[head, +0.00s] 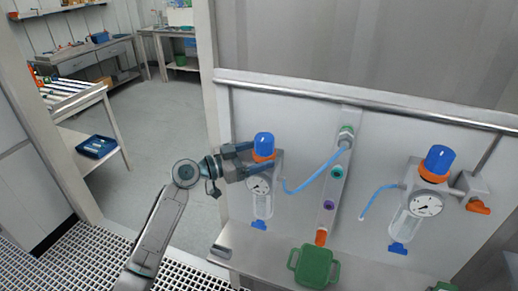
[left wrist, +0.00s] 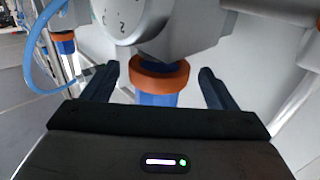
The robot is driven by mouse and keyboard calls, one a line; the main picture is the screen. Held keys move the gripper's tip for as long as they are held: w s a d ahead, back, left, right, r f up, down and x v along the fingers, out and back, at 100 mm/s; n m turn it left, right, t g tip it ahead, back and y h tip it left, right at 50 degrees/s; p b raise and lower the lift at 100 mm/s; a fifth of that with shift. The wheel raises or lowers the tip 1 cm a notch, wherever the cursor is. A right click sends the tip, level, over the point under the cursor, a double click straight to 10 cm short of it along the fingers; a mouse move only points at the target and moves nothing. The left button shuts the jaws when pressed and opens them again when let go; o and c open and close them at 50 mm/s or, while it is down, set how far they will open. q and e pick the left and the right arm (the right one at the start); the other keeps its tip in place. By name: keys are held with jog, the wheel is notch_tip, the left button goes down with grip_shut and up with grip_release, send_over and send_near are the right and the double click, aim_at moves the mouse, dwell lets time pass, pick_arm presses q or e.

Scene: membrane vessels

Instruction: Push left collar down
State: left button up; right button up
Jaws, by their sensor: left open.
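The left vessel has a blue cap (head: 264,140) with an orange collar (head: 263,157) around it, above a round gauge (head: 259,186) and a clear bowl (head: 262,208). My left gripper (head: 249,160) is at this vessel from the left, its fingers at collar height. In the left wrist view the collar (left wrist: 158,76) and blue cap (left wrist: 157,99) show between the two spread fingers of my left gripper (left wrist: 160,88). Gaps show on both sides, so the fingers do not grip the collar. The wrist picture appears upside down. My right gripper is not in view.
A similar vessel on the right has a blue cap (head: 438,159), an orange collar and an orange handle (head: 479,206). A blue hose (head: 318,172) runs from the left vessel to the middle manifold (head: 333,190). A green container (head: 313,267) stands below on the ledge.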

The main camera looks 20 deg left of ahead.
pick_arm(q)
jog(key=shift+w+d, duration=0.25)
jog(key=shift+d, duration=0.1)
jog(key=c, duration=1.4)
jog(key=f+b, duration=0.1)
jog(key=b, duration=0.2)
jog(key=shift+f, duration=0.25)
jog(key=shift+b, duration=0.35)
jog(key=shift+f, duration=0.1)
jog(key=o, duration=1.4)
